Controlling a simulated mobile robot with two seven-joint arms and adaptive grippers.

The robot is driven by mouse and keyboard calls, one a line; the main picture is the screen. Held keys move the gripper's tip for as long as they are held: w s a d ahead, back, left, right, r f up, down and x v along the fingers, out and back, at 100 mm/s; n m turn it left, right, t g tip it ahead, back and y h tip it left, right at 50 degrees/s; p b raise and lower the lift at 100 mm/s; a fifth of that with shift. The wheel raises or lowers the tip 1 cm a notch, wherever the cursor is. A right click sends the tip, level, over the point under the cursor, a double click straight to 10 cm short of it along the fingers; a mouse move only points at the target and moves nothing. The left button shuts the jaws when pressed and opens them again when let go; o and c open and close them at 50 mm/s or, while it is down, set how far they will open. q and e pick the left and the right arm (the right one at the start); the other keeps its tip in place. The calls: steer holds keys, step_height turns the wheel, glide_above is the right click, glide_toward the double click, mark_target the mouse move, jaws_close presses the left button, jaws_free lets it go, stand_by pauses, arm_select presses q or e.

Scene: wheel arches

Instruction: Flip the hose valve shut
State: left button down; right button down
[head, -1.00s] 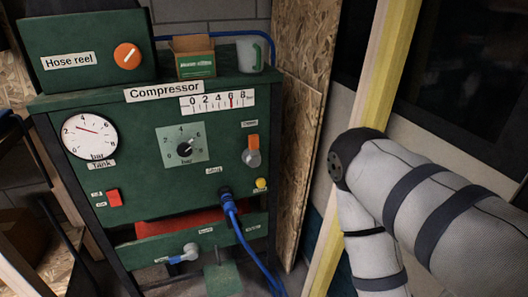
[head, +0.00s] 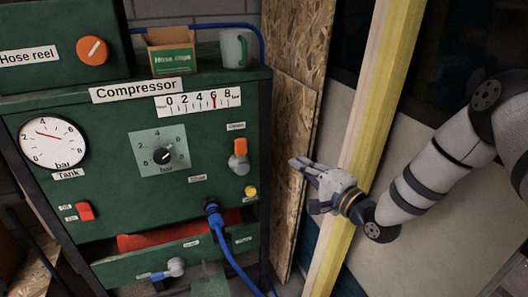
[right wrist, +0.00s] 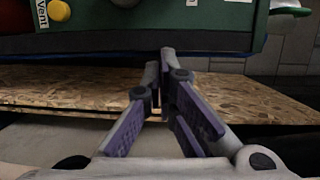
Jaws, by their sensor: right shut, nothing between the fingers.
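The hose valve (head: 239,157) is on the right side of the green compressor panel. It has a grey body and an orange handle pointing up, toward a small label that seems to read Open. Another small label, which seems to read Shut, is lower left of it. My right gripper (head: 297,164) is shut and empty, right of the panel and apart from the valve, its fingers pointing left. In the right wrist view the fingers (right wrist: 160,72) point at the panel's lower edge; the valve is not visible there. My left gripper is not in view.
A blue hose (head: 231,246) hangs from a plug below the valve. A yellow button (head: 250,191) is just under the valve. A wooden post (head: 364,130) and a chipboard sheet (head: 294,90) stand right of the compressor. A box (head: 171,48) and mug (head: 236,48) stand on top.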

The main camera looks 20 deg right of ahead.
mark_target(249, 141)
steer(key=shift+a, duration=0.1)
